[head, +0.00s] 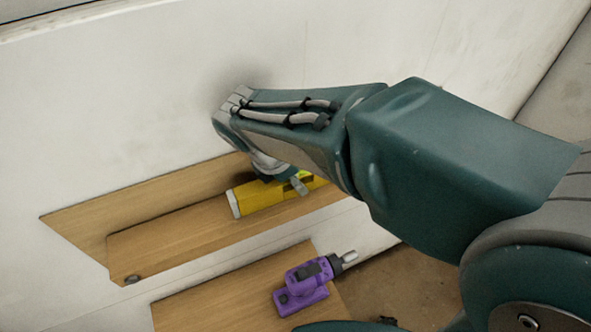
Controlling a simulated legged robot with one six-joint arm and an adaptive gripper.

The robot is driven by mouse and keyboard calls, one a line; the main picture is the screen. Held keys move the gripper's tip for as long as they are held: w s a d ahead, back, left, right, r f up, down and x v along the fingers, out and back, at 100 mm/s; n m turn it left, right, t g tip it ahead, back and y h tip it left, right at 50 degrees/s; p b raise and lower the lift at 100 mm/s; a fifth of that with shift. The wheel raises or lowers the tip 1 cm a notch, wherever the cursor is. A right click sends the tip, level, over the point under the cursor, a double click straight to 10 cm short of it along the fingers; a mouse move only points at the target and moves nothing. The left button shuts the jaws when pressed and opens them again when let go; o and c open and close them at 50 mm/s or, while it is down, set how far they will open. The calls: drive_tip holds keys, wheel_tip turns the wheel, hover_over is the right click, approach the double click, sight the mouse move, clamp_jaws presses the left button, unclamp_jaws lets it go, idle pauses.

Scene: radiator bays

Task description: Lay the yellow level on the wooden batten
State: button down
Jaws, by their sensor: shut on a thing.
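The yellow level (262,196) shows in the head view below the end of my arm, with a pale end cap at its left. My gripper (281,181) is shut on the level, near its middle; the fingertips are largely hidden by my arm. The level lies roughly along the wooden batten (160,247), over its right part. I cannot tell whether the level's underside touches the batten. The level's right end is partly covered by my arm.
A purple drill (304,284) stands on a lower wooden board (225,298) in front. A white wall (110,110) rises behind the batten. Brown floor (395,285) shows at the lower right.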

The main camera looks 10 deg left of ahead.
drive_tip(key=shift+c, duration=1.3)
unclamp_jaws()
drive_tip(key=v, duration=1.2)
drive_tip(key=s+d+f+m+t+y, duration=0.1)
drive_tip(key=s+d+f+m+y, duration=0.1)
drive_tip(key=d+m, duration=1)
drive_tip(key=s+d+f+m+t+y, duration=0.2)
drive_tip(key=s+d+m, duration=0.2)
drive_tip(key=d+m, duration=0.8)
drive_tip(key=shift+f, duration=0.25)
